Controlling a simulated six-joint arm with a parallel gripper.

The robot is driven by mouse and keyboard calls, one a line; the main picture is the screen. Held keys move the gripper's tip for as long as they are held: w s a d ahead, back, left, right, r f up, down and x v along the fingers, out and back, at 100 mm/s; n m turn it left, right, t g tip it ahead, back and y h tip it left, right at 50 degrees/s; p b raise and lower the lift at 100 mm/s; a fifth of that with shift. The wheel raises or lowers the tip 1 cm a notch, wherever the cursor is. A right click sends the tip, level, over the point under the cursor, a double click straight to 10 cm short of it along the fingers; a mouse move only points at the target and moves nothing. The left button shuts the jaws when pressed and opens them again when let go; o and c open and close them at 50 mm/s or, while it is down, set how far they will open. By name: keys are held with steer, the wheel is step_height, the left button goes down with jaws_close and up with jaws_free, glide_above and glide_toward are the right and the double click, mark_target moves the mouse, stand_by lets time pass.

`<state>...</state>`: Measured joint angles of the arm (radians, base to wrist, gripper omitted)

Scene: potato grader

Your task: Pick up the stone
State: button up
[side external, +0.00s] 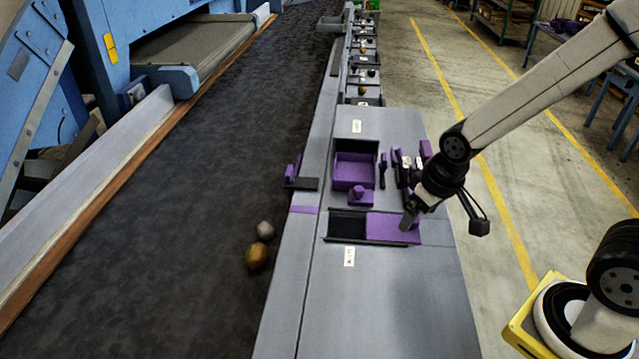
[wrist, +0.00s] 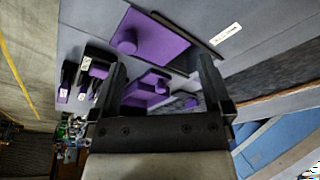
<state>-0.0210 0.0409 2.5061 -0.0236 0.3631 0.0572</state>
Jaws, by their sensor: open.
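A small grey stone (side external: 265,229) lies on the dark conveyor belt (side external: 150,230), near the belt's right edge in the side external view. A brown potato (side external: 257,257) lies just below it in the picture, touching or almost touching it. My gripper (side external: 407,222) is over the grey bench (side external: 390,300) to the right of the belt, beside a purple sliding cover (side external: 390,227), well apart from the stone. In the wrist view my gripper (wrist: 162,65) shows its two fingers spread wide with nothing held between them. I cannot make out the stone in the wrist view.
The bench holds a purple open box (side external: 354,170), purple tools and a dark slot (side external: 347,226) beside the cover. A grey rail with a purple fitting (side external: 292,172) runs between bench and belt. Several small bins (side external: 364,92) line the back. The belt is otherwise mostly clear.

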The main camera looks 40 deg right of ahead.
steer(key=w+a+f+m, duration=0.1)
steer(key=w+a, duration=0.3)
steer(key=w, duration=0.3)
steer(key=w+a+m, duration=0.1)
steer(key=w+a, duration=0.3)
steer(key=w, duration=0.4)
steer(key=m+t+h, duration=0.2)
glide_toward(265, 227)
steer(key=shift+v, duration=0.8)
steer(key=shift+w+g, duration=0.1)
steer(key=shift+g, duration=0.2)
steer(key=shift+x, duration=3.3)
steer(key=shift+w+f, duration=0.1)
steer(key=shift+x, duration=2.5)
steer(key=shift+w, duration=0.1)
jaws_close()
